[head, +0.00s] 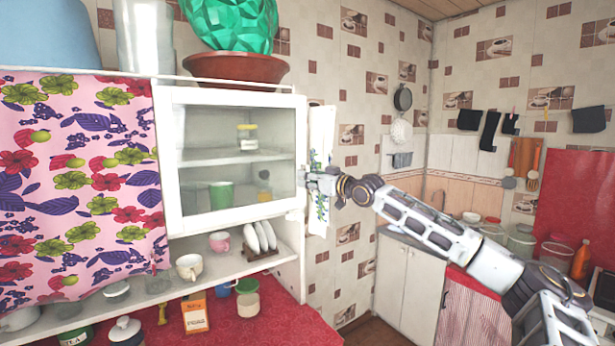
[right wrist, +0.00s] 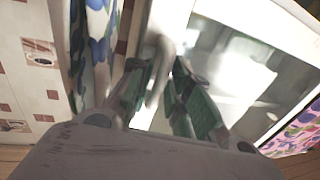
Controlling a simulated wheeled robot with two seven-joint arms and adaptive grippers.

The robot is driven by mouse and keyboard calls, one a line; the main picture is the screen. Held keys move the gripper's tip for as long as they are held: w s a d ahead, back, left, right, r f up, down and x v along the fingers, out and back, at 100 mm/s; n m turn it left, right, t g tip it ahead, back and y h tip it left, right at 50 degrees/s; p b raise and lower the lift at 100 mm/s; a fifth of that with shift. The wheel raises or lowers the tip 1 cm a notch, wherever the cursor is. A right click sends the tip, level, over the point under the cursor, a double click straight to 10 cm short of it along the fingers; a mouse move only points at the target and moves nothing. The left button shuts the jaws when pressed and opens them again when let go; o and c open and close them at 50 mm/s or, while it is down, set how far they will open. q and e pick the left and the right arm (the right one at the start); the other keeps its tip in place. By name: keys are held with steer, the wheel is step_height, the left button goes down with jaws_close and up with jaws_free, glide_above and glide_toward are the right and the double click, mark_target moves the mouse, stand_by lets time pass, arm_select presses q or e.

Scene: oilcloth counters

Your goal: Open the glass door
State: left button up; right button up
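The glass door (head: 183,150) is a white-framed pane on the upper part of the white wall cabinet, and it looks closed in the head view. In the right wrist view the door's glass (right wrist: 245,65) fills the right side, with a pale curved handle (right wrist: 163,70) near the frame's edge. My right gripper (head: 312,183) is at the door's right edge, low on the frame. In the right wrist view its green-padded fingers (right wrist: 157,72) are apart, with the handle between them; I cannot tell whether they touch it. My left gripper is not in view.
A patterned towel (head: 320,150) hangs on the wall just beside the door's right edge. An open shelf below the door holds cups (head: 189,267) and plates (head: 262,236). A brown bowl (head: 236,69) with a green faceted object stands on top. Space before the door looks clear.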

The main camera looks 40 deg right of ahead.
stand_by(0.4)
jaws_close()
steer(key=shift+s, duration=0.1)
